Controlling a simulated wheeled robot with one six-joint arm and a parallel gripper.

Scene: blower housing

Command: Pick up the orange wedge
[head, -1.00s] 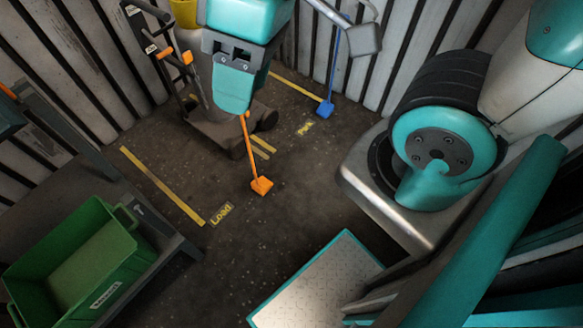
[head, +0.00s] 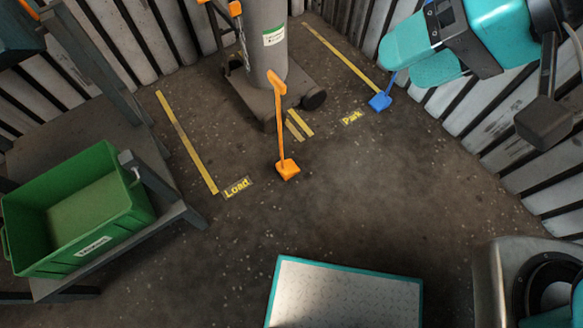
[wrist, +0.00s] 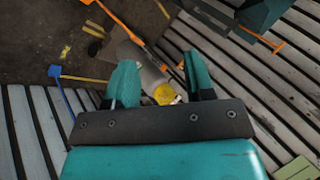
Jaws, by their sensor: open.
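The orange wedge (head: 288,169) stands on the dark floor, its long orange handle rising and leaning against or in front of a grey cylinder. In the wrist view the orange wedge (wrist: 88,2) is at the top edge, its handle slanting down to the right. My gripper (head: 408,62) is in the upper right of the head view, well apart from the wedge. In the wrist view my gripper (wrist: 162,75) has its two teal fingers spread, with nothing held between them.
The grey cylinder (head: 262,50) stands on a wheeled cart behind the wedge. A blue wedge (head: 380,101) is near the Park label (head: 351,118). A green crate (head: 120,205) sits on a grey bench at left. A teal-edged plate (head: 345,295) lies in front. Floor between is clear.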

